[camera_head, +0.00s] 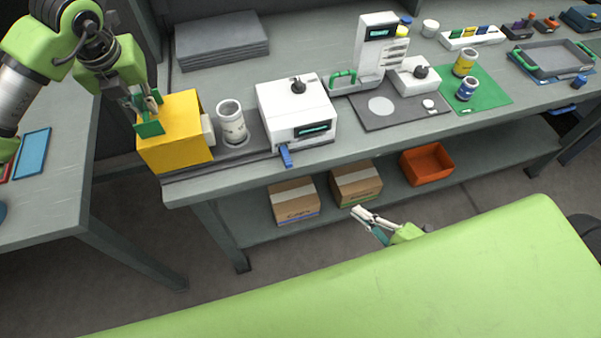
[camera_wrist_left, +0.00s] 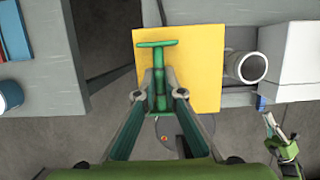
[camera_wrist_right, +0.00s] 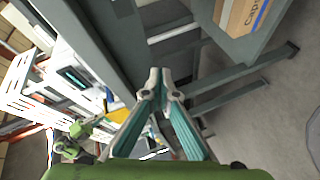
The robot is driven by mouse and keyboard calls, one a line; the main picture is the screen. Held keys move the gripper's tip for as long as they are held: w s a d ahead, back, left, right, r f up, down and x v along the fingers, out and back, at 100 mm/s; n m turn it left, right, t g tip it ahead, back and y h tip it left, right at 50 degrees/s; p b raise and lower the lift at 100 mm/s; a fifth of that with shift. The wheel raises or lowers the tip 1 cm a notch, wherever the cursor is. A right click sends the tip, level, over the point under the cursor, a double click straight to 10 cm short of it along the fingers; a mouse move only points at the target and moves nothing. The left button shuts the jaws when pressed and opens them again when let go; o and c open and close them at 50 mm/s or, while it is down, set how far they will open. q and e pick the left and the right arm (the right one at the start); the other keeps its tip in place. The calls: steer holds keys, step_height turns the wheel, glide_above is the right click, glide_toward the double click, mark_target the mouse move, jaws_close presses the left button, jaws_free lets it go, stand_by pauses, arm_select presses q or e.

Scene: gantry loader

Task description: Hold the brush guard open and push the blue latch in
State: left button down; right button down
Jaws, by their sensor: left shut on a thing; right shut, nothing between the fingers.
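The yellow brush guard (camera_head: 178,155) is a box at the left end of the bench, also in the left wrist view (camera_wrist_left: 206,62). My left gripper (camera_head: 149,112) is shut on its green T-shaped handle (camera_wrist_left: 158,46); the fingers hide part of the stem. The blue latch (camera_head: 286,155) sticks out low on the front of the white machine (camera_head: 295,108), over the bench's front edge. My right gripper (camera_head: 360,212) is shut and empty, in front of the bench, below and to the right of the latch and apart from it. Its closed fingertips (camera_wrist_right: 160,78) show in the right wrist view.
A white cylinder (camera_head: 231,122) stands between guard and white machine. Cardboard boxes (camera_head: 295,203) and an orange bin (camera_head: 427,163) are on the lower shelf. A second table (camera_head: 62,195) is at left. A grey mat (camera_head: 400,108) and white stand (camera_head: 380,50) are right of the machine.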

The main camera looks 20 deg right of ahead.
mark_target(298, 163)
arm_select(q)
steer(key=shift+w+a+r, duration=0.1)
arm_select(e)
steer(key=s+a+r+n+g+y, duration=0.1)
steer(key=a+r+n+y, duration=0.25)
steer(key=r, duration=0.35)
steer(key=s+a+r+n+y, duration=0.1)
steer(key=a+r+n+y, duration=0.25)
steer(key=r+n, duration=0.2)
steer(key=shift+m+h, duration=0.3)
steer(key=shift+m, duration=0.1)
steer(key=shift+w+d+r+x, duration=0.15)
steer(key=shift+w+d+x, duration=0.15)
steer(key=shift+x, duration=1.75)
steer(key=shift+w+d+r+x, duration=0.1)
steer(key=shift+w+d+x, duration=0.2)
steer(key=shift+x, duration=1.8)
steer(key=shift+w+d+r+x, duration=0.15)
steer(key=shift+w+d+x, duration=0.15)
steer(key=shift+x, duration=1.75)
steer(key=shift+w, duration=1.55)
steer(key=shift+d, duration=0.1)
steer(key=shift+r, duration=0.1)
